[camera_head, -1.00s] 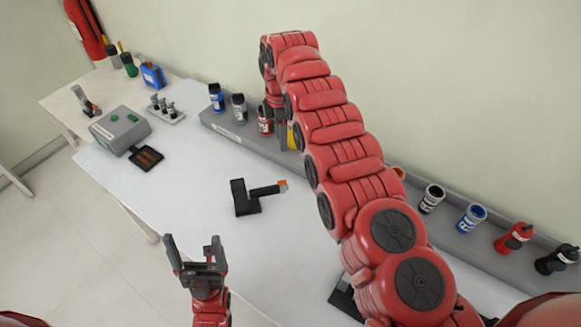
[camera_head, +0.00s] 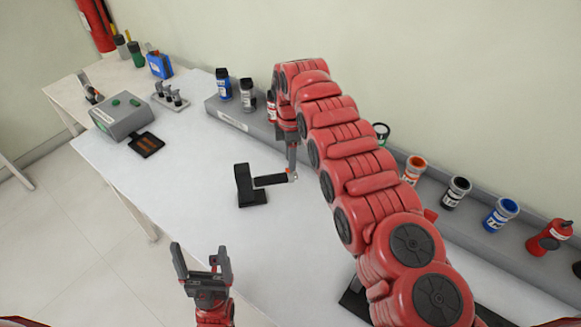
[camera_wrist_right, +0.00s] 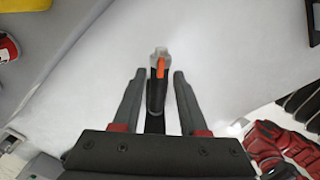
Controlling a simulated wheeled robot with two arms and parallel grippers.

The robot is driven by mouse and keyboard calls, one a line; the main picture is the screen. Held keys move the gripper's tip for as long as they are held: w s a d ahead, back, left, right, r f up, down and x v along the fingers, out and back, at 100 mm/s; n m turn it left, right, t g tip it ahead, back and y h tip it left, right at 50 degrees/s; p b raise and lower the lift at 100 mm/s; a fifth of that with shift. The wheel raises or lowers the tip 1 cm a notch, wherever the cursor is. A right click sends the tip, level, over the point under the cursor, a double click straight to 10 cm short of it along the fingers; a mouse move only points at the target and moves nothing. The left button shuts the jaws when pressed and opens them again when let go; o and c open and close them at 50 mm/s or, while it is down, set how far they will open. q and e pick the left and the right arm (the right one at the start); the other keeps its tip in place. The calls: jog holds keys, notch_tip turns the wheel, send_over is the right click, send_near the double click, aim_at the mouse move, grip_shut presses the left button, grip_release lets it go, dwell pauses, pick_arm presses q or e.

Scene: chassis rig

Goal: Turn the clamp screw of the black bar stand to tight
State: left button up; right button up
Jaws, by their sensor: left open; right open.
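The black bar stand (camera_head: 244,186) stands on the white table, its bar (camera_head: 270,181) reaching right. In the right wrist view, the bar (camera_wrist_right: 155,97) runs between my fingers and ends in a grey clamp screw (camera_wrist_right: 159,53) with an orange lever (camera_wrist_right: 161,68), which lies roughly along the bar. My right gripper (camera_head: 292,174) points down at the bar's end, hiding the screw in the head view. In the right wrist view, my right gripper (camera_wrist_right: 158,74) is open, one finger on each side, with gaps visible. My left gripper (camera_head: 203,263) is open and empty at the table's front edge.
A grey shelf (camera_head: 330,160) with several bottles and cups runs along the wall. A green-grey box (camera_head: 122,115) and black pad (camera_head: 147,144) lie at the far left. The table (camera_head: 190,185) around the stand is clear.

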jog(key=shift+f, duration=1.25)
jog(key=shift+s, duration=0.1)
grip_shut()
